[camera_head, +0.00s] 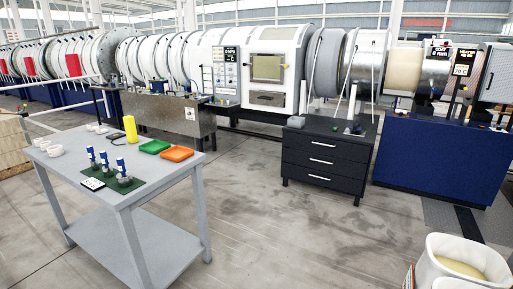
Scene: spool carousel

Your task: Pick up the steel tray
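I cannot pick out a steel tray for sure in the head view. A green tray (155,146) and an orange tray (176,154) lie side by side on the grey table (150,183), near its right end. A steel-coloured cabinet (170,117) stands behind the table, with small objects on top that are too small to tell. My gripper is not in view.
The table also holds a yellow cylinder (130,129), white cups (55,151) and blue-topped items (104,161) on green mats. A black drawer cabinet (322,158) stands right of centre. A white bin (463,262) is at lower right. Floor between is clear.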

